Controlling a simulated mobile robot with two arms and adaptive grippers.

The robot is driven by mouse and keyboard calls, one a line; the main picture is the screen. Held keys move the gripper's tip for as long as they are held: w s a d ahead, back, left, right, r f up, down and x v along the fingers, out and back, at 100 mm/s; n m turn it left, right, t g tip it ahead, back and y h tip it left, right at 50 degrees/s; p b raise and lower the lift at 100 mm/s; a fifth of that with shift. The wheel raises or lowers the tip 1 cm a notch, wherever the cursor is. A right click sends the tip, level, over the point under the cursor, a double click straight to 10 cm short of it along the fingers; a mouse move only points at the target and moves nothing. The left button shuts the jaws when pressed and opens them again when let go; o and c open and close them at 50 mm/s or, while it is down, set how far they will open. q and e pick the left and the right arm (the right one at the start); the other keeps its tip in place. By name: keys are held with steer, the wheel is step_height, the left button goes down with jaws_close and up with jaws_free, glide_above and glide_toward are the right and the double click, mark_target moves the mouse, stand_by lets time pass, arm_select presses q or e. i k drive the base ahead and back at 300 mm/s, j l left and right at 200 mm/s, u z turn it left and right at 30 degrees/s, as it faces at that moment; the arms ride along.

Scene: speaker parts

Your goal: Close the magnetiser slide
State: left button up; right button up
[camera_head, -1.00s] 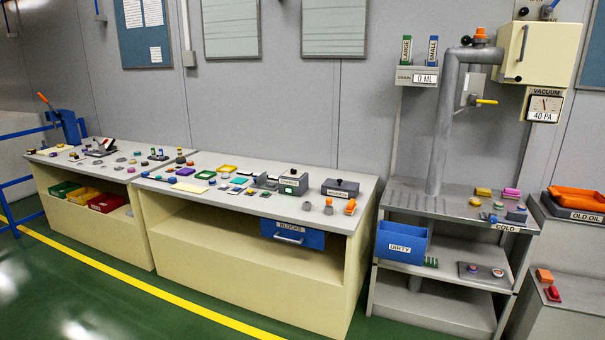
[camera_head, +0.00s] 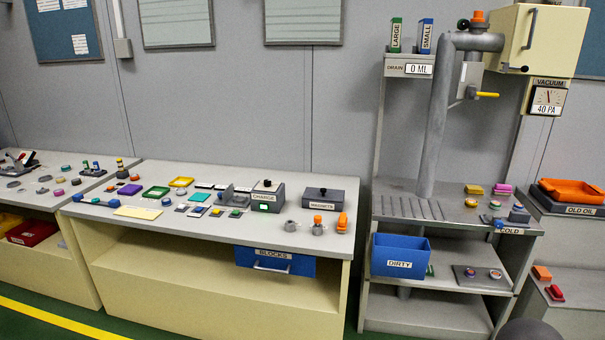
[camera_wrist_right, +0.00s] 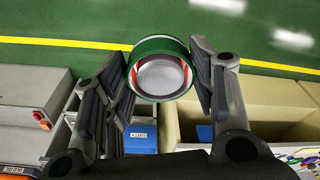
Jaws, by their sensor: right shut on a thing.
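The grey magnetiser box (camera_head: 267,189), labelled CHARGE, stands on the long workbench in the head view. A small green patch shows under its label. A grey bracket-like part (camera_head: 231,196) sits at its left side; I cannot tell exactly how far the slide is out. My right gripper (camera_wrist_right: 162,80) is shut on a round green-rimmed part (camera_wrist_right: 161,67) with a grey disc and red marks inside. It holds this part over the floor, away from the magnetiser. My left gripper is not in view.
A grey MAGNETS box (camera_head: 331,197) stands right of the magnetiser. Small grey and orange parts (camera_head: 317,225) lie in front. A blue BLOCKS drawer (camera_head: 275,260) hangs under the bench. A metal shelf rack with a blue DIRTY bin (camera_head: 400,255) stands at right. Floor in front is free.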

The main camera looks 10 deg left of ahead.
mark_target(227, 198)
steer(key=i+j+u, duration=0.75)
steer(key=u, duration=0.2)
steer(key=i+u, duration=0.45)
steer(key=i+z, duration=0.2)
steer(key=i, duration=0.3)
steer(key=i+j+z, duration=0.2)
steer(key=i, duration=0.3)
steer(key=i+j+z, duration=0.15)
steer(key=i, duration=0.35)
steer(key=i+j+z, duration=0.2)
steer(key=i, duration=0.3)
steer(key=i+z, duration=0.25)
steer(key=i, duration=0.1)
